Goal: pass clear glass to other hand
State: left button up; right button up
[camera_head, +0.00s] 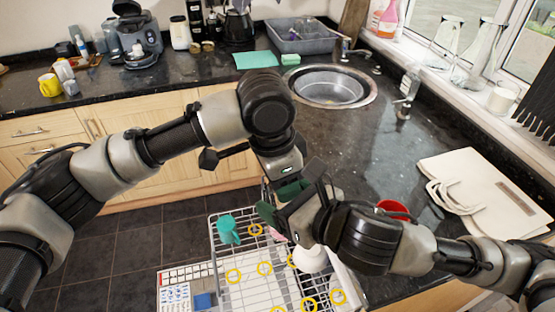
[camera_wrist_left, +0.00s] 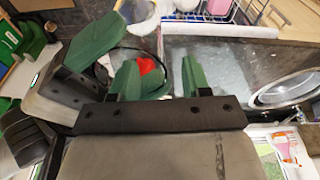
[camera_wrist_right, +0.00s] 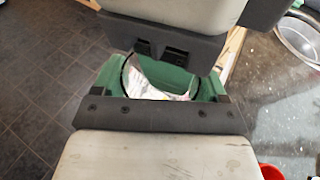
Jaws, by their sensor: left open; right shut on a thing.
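The clear glass (camera_wrist_right: 160,90) shows in the right wrist view as a see-through round shape with dark curved edges between the green fingers of my right gripper (camera_wrist_right: 160,84), which is shut on it. In the left wrist view the glass's outline (camera_wrist_left: 101,66) is faint, beside a large green finger of the right gripper. My left gripper (camera_wrist_left: 158,78) is open, its two green fingers spread, very close to the glass and the right gripper. I cannot tell whether it touches the glass. In the head view both grippers meet above the dish rack, and the glass is hidden behind them.
Below the grippers is a wire dish rack (camera_head: 216,262) with a teal mug (camera_head: 228,228). A red bowl (camera_head: 393,207) stands on the dark counter just right of the grippers. The sink (camera_head: 330,88) is behind.

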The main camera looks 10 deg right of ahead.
pick_arm(q)
jog(key=shift+d+f, duration=0.15)
jog(key=shift+f, duration=0.5)
grip_shut()
grip_release()
jog(key=shift+r, duration=0.1)
jog(key=shift+s+d+r, duration=0.1)
